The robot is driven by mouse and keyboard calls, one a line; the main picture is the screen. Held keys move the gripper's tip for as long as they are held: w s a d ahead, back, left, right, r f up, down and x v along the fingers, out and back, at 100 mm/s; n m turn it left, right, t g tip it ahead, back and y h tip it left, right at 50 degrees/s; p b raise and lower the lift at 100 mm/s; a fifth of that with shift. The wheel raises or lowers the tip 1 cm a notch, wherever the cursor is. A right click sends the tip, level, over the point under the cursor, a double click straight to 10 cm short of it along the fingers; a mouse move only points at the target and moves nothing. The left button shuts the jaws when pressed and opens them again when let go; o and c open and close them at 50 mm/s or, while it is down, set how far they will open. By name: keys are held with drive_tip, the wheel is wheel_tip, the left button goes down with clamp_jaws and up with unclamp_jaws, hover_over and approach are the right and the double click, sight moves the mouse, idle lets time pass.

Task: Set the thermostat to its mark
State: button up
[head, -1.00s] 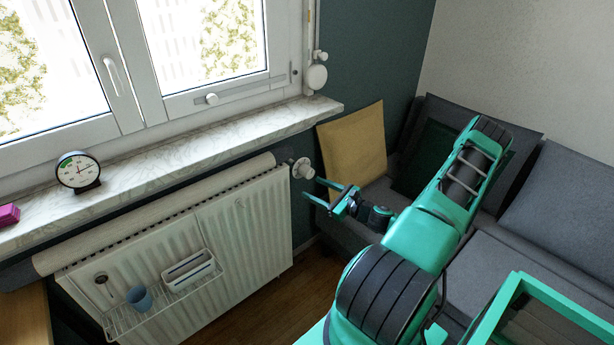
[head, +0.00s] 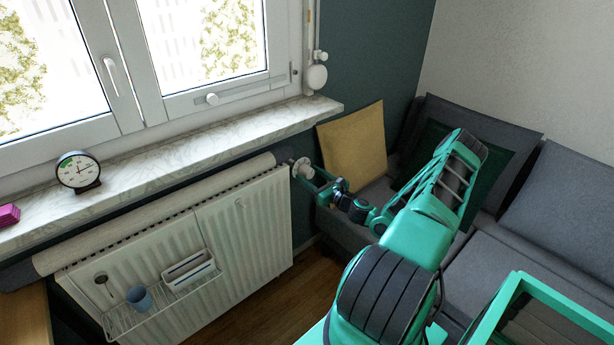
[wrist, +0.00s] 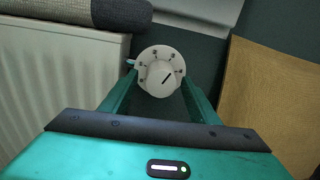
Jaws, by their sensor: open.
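The thermostat (head: 302,168) is a white round valve head at the right end of the radiator. In the wrist view the thermostat (wrist: 160,71) faces me, with dark marks around its rim. A short dark line on its central knob slants up to the right. My gripper (head: 309,181) is open at the thermostat. In the wrist view its two fingers (wrist: 159,88) lie left and right of the knob. I cannot tell whether they touch it. A small teal bit shows at the dial's left edge; I cannot tell what it is.
The white radiator (head: 245,225) carries a wire rack (head: 125,322) with a blue cup (head: 139,298). The marble sill (head: 220,140) above holds a round gauge (head: 78,171). A yellow cushion (head: 352,140) and the grey sofa (head: 560,225) stand right of the thermostat.

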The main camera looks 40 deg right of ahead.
drive_tip(key=shift+w, duration=0.65)
drive_tip(key=c, duration=1.1)
drive_tip(key=shift+o, duration=0.2)
drive_tip(key=shift+n, duration=0.3)
